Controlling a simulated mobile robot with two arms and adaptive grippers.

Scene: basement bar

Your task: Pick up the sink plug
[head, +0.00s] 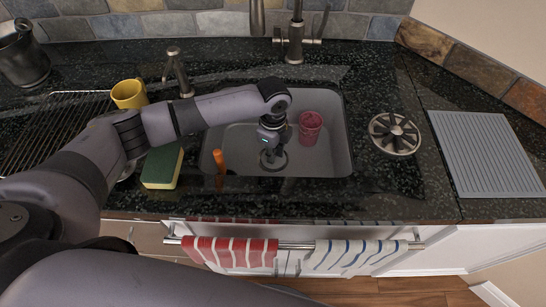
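A round grey disc (281,164), which looks like the sink plug or the drain, is at the bottom of the grey sink (336,162). My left gripper (271,152) points straight down over it, inside the sink. The fingertips are small and dark against the disc, and the gripper and wrist hide part of it. I cannot tell whether the fingers touch it or are closed on it. My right gripper is out of view.
A red cup (310,128) stands in the sink, right of my gripper. An orange-handled tool (219,163) leans at the left. A sponge (162,167), yellow mug (129,94), spoked metal piece (394,133) and grey ribbed mat (486,154) are on the counter. The faucet (295,42) stands behind.

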